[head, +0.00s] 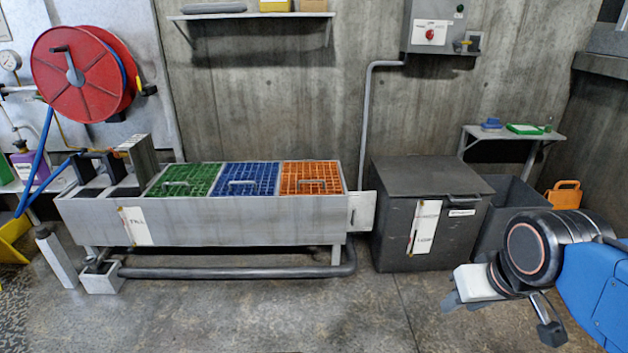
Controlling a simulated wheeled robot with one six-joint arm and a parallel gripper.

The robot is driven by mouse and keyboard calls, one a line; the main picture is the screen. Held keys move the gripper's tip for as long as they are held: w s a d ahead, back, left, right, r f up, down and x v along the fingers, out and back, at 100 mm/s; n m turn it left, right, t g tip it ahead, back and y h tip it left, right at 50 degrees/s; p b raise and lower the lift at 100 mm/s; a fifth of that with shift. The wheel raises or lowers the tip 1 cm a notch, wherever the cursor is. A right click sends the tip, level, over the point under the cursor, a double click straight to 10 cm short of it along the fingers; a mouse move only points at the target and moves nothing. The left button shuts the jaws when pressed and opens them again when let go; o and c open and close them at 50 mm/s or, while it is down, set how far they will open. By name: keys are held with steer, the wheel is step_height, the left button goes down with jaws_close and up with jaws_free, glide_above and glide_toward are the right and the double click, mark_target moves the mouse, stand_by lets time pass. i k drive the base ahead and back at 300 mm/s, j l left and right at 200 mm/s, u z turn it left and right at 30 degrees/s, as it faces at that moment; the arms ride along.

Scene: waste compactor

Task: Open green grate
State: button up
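My gripper (462,298) is at the lower right, in front of the dark bin and far to the right of the green grate. It points left and touches nothing I can see. Its fingers are small and partly hidden by the wrist, so I cannot tell whether they are open or shut.
A blue grate (247,178) and an orange grate (311,177) lie beside the green one. A dark lidded bin (425,212) stands right of the trough. A red hose reel (85,73) hangs at left. The floor before the trough is mostly clear, with a pipe (230,273) under it.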

mark_target(198, 179)
steer(key=i+j, duration=0.3)
steer(key=j, duration=0.2)
steer(key=i+j, duration=0.3)
steer(key=j, duration=0.15)
steer(key=i+j, duration=0.3)
steer(key=j, duration=0.2)
steer(key=i+j, duration=0.3)
steer(key=j, duration=0.15)
steer(key=i+j, duration=0.35)
steer(key=j, duration=0.15)
steer(key=i+j, duration=0.3)
steer(key=j, duration=0.15)
steer(key=k+j+u, duration=0.05)
